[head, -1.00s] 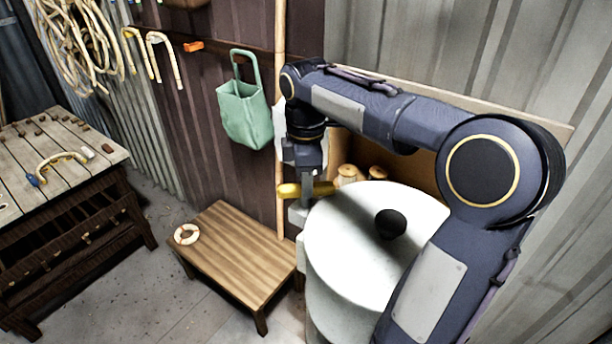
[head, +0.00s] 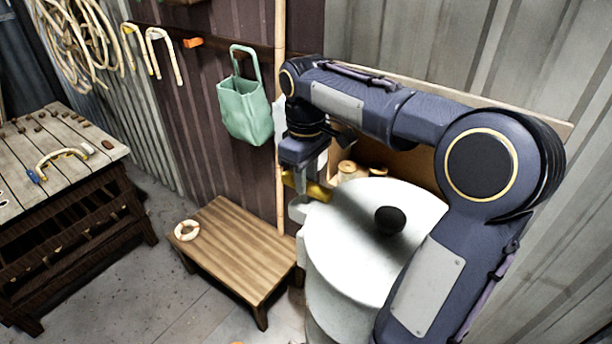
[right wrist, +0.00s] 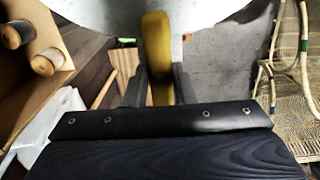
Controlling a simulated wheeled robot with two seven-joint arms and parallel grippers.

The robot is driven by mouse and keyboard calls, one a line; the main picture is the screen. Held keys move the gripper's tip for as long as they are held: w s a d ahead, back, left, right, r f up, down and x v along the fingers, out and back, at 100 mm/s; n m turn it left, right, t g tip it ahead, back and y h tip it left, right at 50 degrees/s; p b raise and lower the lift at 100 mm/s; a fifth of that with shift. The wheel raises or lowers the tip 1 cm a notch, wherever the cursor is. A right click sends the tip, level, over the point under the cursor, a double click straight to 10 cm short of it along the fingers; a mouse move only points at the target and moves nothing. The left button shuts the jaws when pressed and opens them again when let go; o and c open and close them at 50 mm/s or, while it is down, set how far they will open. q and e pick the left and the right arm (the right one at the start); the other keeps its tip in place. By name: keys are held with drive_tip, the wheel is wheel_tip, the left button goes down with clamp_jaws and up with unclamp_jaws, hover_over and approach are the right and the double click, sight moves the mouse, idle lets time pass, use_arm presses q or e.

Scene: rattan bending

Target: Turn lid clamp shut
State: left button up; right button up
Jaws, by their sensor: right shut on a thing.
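The lid clamp is a yellow lever (head: 318,192) at the left rim of the white round lid (head: 350,262), which has a black knob (head: 390,220). In the right wrist view the yellow lever (right wrist: 157,58) runs from the lid's edge (right wrist: 205,12) down between my fingers. My right gripper (head: 300,188) is shut on the lever beside the lid; in the right wrist view its grey fingers (right wrist: 158,88) flank it. The lever's far end and pivot are partly hidden in the head view. My left gripper is not in view.
A low wooden table (head: 236,252) with a pale ring (head: 186,230) stands left of the drum. A workbench (head: 50,160) is farther left. A green bag (head: 246,108) hangs on the wall. An open box with spools (head: 347,168) sits behind the lid.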

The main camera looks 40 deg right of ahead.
idle(0.3)
drive_tip(key=o, duration=1)
wheel_tip(320, 180, up, 8)
drive_tip(key=shift+f, duration=0.1)
drive_tip(key=shift+s, duration=0.1)
idle(0.5)
